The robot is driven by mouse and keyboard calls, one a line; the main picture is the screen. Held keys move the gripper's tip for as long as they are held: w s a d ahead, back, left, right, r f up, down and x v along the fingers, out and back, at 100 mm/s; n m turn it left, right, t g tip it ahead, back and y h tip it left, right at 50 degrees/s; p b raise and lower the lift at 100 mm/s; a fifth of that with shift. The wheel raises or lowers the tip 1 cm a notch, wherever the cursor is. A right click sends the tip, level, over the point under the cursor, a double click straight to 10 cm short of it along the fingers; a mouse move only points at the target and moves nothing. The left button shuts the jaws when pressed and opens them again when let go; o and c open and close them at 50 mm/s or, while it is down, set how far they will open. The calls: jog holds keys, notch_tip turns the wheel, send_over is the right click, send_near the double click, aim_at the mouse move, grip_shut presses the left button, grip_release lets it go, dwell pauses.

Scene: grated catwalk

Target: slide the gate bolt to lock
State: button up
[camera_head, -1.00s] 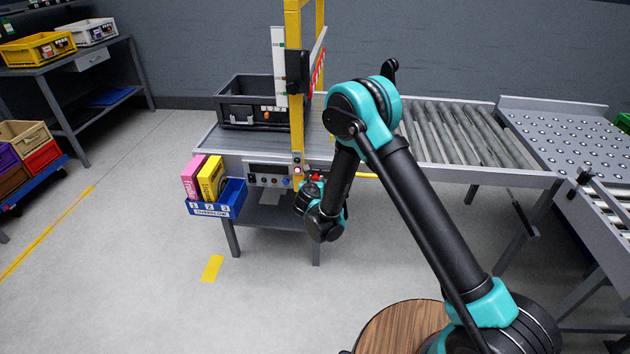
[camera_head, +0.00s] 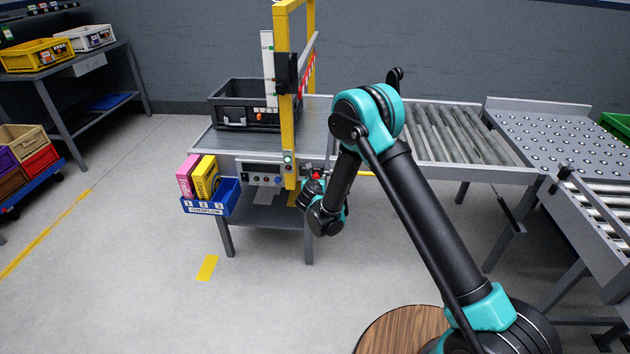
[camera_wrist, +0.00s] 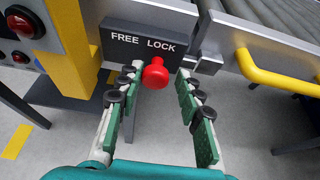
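A red round knob (camera_wrist: 155,73) stands out from a dark plate (camera_wrist: 113,50) lettered FREE and LOCK in the wrist view. The knob appears below the lettering, under the start of LOCK. My gripper (camera_wrist: 157,80) is open, with one green-padded finger on each side of the knob and visible gaps between. The knob shows as a small red spot in the head view (camera_head: 316,175), just right of the yellow post. My gripper is mostly hidden by my wrist there. The bolt behind the knob is hidden.
A yellow post (camera_wrist: 72,50) stands left of the plate, beside a panel with red buttons (camera_wrist: 22,22). A yellow bar (camera_wrist: 275,80) and a metal bracket (camera_wrist: 210,62) are on the right. A blue bin (camera_head: 222,200) hangs at the table's left front. Floor in front is clear.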

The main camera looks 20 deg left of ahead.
dwell(0.3)
jog(key=v, duration=0.7)
jog(key=shift+s, duration=0.25)
jog(key=shift+d, duration=0.1)
